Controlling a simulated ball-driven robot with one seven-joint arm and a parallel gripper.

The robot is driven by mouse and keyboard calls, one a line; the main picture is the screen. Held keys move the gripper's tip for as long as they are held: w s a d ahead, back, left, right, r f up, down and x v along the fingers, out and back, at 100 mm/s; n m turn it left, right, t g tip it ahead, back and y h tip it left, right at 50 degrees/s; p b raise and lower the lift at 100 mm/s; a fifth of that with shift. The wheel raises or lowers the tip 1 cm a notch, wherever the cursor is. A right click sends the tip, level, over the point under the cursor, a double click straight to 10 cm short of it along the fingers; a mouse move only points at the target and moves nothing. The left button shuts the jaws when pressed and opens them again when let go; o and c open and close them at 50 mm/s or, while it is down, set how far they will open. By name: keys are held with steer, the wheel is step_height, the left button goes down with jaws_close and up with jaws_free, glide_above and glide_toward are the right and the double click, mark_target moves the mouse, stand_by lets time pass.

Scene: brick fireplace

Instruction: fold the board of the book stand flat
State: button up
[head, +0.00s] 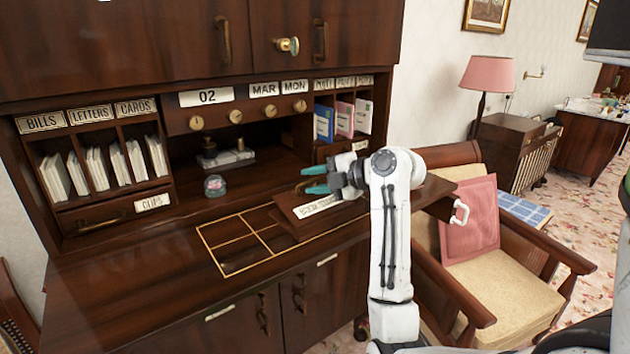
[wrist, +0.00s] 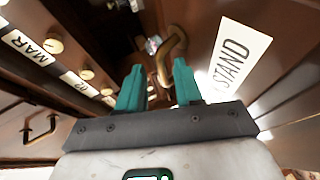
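The book stand's dark wooden board (head: 290,203) is on the desk right of centre, with a white label along its front. It looks raised and tilted over its base; the exact angle is hard to tell, and my arm hides its right part. In the wrist view, the label (wrist: 238,62) reads "STAND" at upper right. A curved brass handle (wrist: 168,58) shows just beyond the gap between my fingertips. My gripper (head: 307,179) is at the board's upper side, its teal fingers apart and empty. The fingers (wrist: 158,78) show no clear contact with the handle.
A brass grid (head: 240,243) is inlaid in the desktop (head: 130,290), which is clear at left. A small glass object (head: 215,185) stands behind it. Pigeonholes (head: 90,165) line the back. An armchair (head: 500,290) with a pink cushion stands close at right.

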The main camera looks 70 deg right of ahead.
steer(key=v, duration=1)
steer(key=shift+s+b, duration=0.4)
steer(key=shift+b, duration=0.05)
steer(key=shift+c, duration=0.2)
